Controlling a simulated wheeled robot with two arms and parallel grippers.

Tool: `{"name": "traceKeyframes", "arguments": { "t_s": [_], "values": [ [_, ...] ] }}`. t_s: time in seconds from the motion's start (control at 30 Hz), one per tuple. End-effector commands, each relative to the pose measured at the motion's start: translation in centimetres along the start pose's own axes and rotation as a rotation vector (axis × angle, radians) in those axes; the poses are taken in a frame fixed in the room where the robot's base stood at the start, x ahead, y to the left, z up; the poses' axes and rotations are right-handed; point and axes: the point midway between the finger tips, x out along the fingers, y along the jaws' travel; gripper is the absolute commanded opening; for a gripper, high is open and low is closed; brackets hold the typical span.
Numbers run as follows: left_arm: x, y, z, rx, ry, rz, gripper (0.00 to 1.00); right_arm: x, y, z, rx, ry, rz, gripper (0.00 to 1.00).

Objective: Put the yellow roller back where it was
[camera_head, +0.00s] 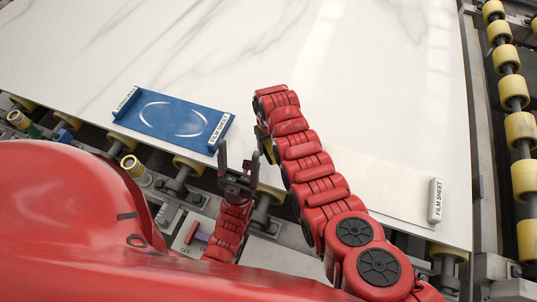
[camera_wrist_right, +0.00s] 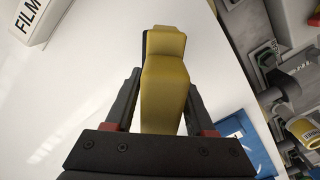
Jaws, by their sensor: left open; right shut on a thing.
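My right gripper (camera_wrist_right: 160,82) is shut on a yellow roller (camera_wrist_right: 166,92), which shows as an angular yellow piece with a dark edge near its far end. In the head view my right arm reaches over the white slab, and only a small part of the yellow piece (camera_head: 268,150) shows beside the gripper. The rest is hidden by the arm. My left gripper (camera_head: 238,165) is open and empty, with fingers pointing up by the slab's near edge, right of the blue tray.
The blue tray (camera_head: 168,117) has white labelled ends and lies on the slab (camera_head: 390,110) near its front edge. A white FILM SHEET block (camera_head: 435,200) is at the right. Yellow conveyor rollers (camera_head: 516,92) line the right side; others show along the front. The slab's middle is clear.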

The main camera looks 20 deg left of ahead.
Motion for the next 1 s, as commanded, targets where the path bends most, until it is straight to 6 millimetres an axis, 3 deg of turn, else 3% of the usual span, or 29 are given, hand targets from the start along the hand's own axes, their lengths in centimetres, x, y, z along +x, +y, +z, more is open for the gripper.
{"name": "traceKeyframes", "arguments": {
  "t_s": [0.17, 0.3, 0.73, 0.77, 0.9, 1.0],
  "values": [
    [-2.2, 0.1, 0.4, 0.0, 0.0, 0.0, 0.72, 0.7, 0.3, -0.7, 0.0, -0.002, -0.002, 0.0],
    [-4.0, 0.2, 0.7, 0.0, 0.0, 0.0, 0.72, 3.5, 0.2, -0.6, -0.001, -0.004, -0.002, 0.0],
    [-4.3, 0.2, 0.7, 0.0, 0.0, 0.0, 0.72, 4.0, 0.3, -0.6, 0.0, -0.001, -0.002, 0.0],
    [-4.3, 0.2, 0.7, 0.0, 0.0, 0.0, 0.72, 4.0, 0.2, -0.6, 0.0, -0.001, -0.002, 0.56],
    [-4.1, 0.2, 0.7, 0.0, 0.0, 0.0, 0.72, 3.9, 0.2, -0.6, 0.0, -0.001, -0.002, 0.82],
    [-4.1, 0.2, 0.7, 0.0, 0.0, 0.0, 0.72, 3.9, 0.2, -0.6, 0.0, -0.002, -0.001, 0.85]
  ]
}}
